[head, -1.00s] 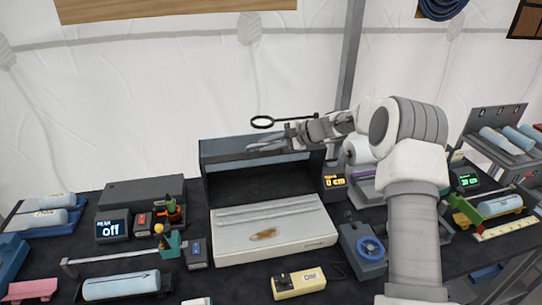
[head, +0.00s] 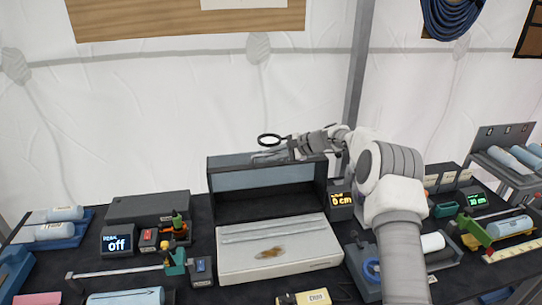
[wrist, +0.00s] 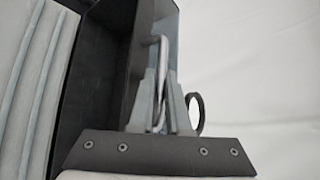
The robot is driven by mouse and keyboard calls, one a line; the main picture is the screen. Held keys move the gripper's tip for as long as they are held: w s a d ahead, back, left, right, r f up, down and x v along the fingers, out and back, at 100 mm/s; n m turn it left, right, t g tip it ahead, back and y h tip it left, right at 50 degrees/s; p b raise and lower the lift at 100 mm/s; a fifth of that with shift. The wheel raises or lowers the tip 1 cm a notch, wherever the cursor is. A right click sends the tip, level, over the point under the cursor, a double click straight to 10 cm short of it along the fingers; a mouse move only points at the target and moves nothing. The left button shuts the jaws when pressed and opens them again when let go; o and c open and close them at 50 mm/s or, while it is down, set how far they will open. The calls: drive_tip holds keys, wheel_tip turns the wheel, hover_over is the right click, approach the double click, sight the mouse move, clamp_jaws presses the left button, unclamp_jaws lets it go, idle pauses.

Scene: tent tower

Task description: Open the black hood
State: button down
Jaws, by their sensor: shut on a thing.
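The black hood (head: 238,212) stands at the back of the table behind a white ridged unit, with a pale glassy panel (head: 265,178) across its upper front. The space below the panel is dark and open to the front. My gripper (head: 268,156) is at the hood's top edge, right of its middle. In the wrist view its two fingers (wrist: 160,95) are closed around a pale bar-like handle (wrist: 163,50) by the hood's dark side wall (wrist: 118,75). The far end of the grip is partly hidden.
The white unit (head: 235,262) with a brown smear lies in front of the hood. A "0 cm" display (head: 341,199) stands close to its right, and an "off" display (head: 117,241) to its left. A dark ring (head: 270,140) shows just above my gripper.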

drive_tip(key=c, duration=1.2)
unclamp_jaws()
drive_tip(key=shift+o, duration=0.2)
drive_tip(key=b+v, duration=0.3)
drive_tip(key=v, duration=1.4)
drive_tip(key=shift+r, duration=0.2)
drive_tip(key=shift+s+d, duration=0.1)
drive_tip(key=shift+s, duration=0.05)
